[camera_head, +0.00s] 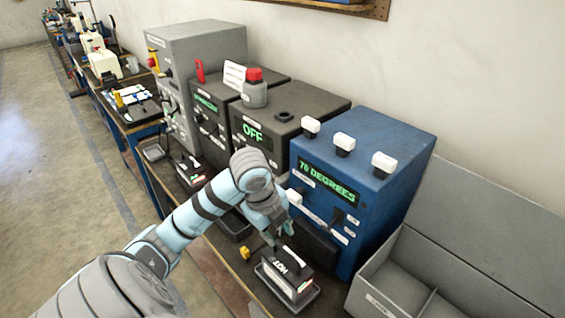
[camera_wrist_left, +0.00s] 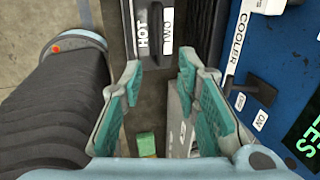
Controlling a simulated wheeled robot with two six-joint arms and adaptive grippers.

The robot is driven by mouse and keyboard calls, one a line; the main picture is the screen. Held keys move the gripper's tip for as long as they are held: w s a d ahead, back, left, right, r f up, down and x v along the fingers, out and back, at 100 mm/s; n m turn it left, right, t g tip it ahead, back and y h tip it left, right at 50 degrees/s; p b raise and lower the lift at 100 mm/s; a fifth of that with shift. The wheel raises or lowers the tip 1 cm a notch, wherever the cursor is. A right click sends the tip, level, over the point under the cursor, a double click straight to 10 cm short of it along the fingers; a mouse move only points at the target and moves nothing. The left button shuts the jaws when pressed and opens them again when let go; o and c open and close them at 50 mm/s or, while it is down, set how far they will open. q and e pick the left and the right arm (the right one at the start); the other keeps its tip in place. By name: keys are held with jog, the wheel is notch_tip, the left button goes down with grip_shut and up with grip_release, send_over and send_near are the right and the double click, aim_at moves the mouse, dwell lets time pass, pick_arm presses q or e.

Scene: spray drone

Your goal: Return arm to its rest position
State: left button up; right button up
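My left arm reaches in from the lower left of the head view. Its gripper (camera_head: 280,235) hangs just above a black box with white labels (camera_head: 290,268), in front of the blue machine (camera_head: 365,175). In the left wrist view the gripper (camera_wrist_left: 165,100) has its teal-padded fingers spread apart, with nothing held between them. The black box, marked "HOT" and "TWO", shows beyond the fingertips in that view (camera_wrist_left: 163,35). Whether a fingertip touches the box is unclear. My right gripper is not in view.
The blue machine reads "70 DEGREES" and has white-capped knobs on top. A dark machine (camera_head: 290,115) reads "OFF". A small yellow block (camera_head: 244,253) lies near the bench's front edge. A grey open bin (camera_head: 395,275) stands at the lower right. Open floor (camera_head: 50,190) lies left.

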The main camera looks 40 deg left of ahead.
pick_arm(q)
jog(key=s+d+f+n+t, duration=0.1)
jog(key=s+d+f+n, duration=0.4)
jog(key=s+f+n, duration=0.3)
jog(key=s+d+f+n, duration=0.4)
jog(key=s+f+n, duration=0.25)
jog(key=n, duration=0.35)
notch_tip(320, 180, down, 22)
jog(key=s+a+g+y+b, duration=0.1)
jog(key=s+a+b, duration=0.1)
jog(key=b, duration=0.1)
jog(key=s+f+g+b, duration=0.1)
jog(key=s+f+b, duration=0.1)
jog(key=s+f, duration=1.2)
jog(key=shift+s+a+f+n+g+b, duration=0.15)
jog(key=shift+a+f+n+g+b, duration=0.15)
jog(key=shift+f, duration=0.25)
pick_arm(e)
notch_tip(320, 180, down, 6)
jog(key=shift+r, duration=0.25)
pick_arm(q)
jog(key=shift+o, duration=0.5)
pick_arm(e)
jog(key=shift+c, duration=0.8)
